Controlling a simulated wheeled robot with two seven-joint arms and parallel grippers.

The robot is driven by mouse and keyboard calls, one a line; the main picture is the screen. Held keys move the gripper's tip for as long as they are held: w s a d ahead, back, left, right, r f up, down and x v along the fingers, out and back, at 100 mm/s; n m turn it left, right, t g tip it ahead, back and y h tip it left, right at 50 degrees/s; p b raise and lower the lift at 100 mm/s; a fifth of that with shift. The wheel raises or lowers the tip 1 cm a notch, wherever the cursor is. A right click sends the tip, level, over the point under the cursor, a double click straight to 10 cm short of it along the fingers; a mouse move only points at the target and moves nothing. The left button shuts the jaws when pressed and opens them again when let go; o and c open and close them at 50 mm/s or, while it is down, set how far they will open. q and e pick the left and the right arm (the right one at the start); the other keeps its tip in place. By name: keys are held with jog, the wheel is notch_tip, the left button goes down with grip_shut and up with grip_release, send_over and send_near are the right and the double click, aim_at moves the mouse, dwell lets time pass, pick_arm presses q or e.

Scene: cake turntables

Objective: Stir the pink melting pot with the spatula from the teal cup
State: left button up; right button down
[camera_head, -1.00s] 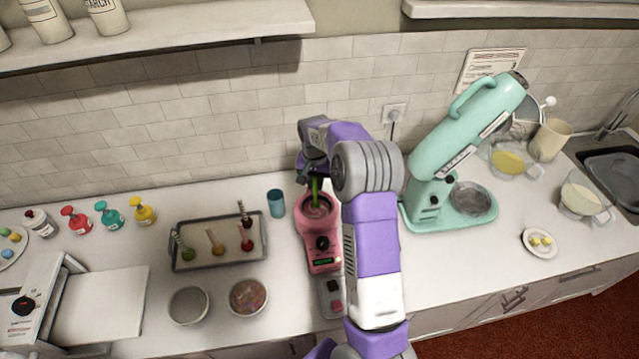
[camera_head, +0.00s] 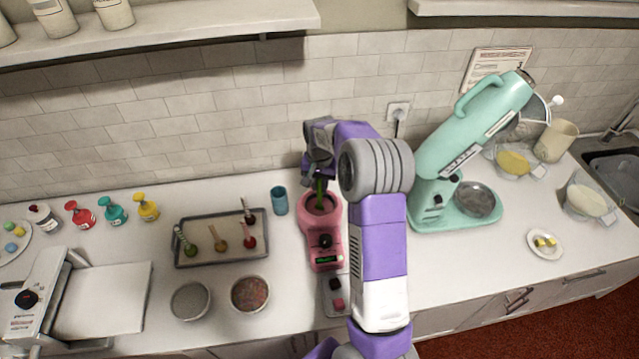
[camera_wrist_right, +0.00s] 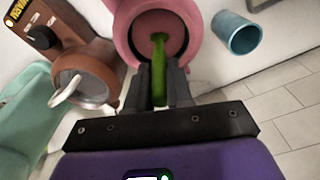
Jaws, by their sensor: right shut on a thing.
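The pink melting pot (camera_head: 313,225) stands on the counter in the middle of the head view, with dark reddish-brown content in its bowl. In the right wrist view the pot's rim (camera_wrist_right: 128,50) is just ahead of the fingers. My right gripper (camera_wrist_right: 166,88) is shut on the green spatula (camera_wrist_right: 159,72), whose far end is inside the pot's bowl. The spatula also shows in the head view (camera_head: 320,187). The teal cup (camera_head: 279,200) stands just left of the pot and also shows in the right wrist view (camera_wrist_right: 236,34). My left gripper is not in view.
A brown melting pot (camera_wrist_right: 85,62) stands beside the pink one in the right wrist view. A tray (camera_head: 178,256) with cake pops and two bowls (camera_head: 191,301) are on the left. A teal stand mixer (camera_head: 470,130) is on the right. Coloured bottles (camera_head: 112,212) stand at the back left.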

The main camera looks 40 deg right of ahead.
jog(key=shift+r+p, duration=1.8)
jog(key=shift+r, duration=0.75)
notch_tip(320, 180, up, 4)
jog(key=p, duration=0.3)
jog(key=shift+r, duration=0.1)
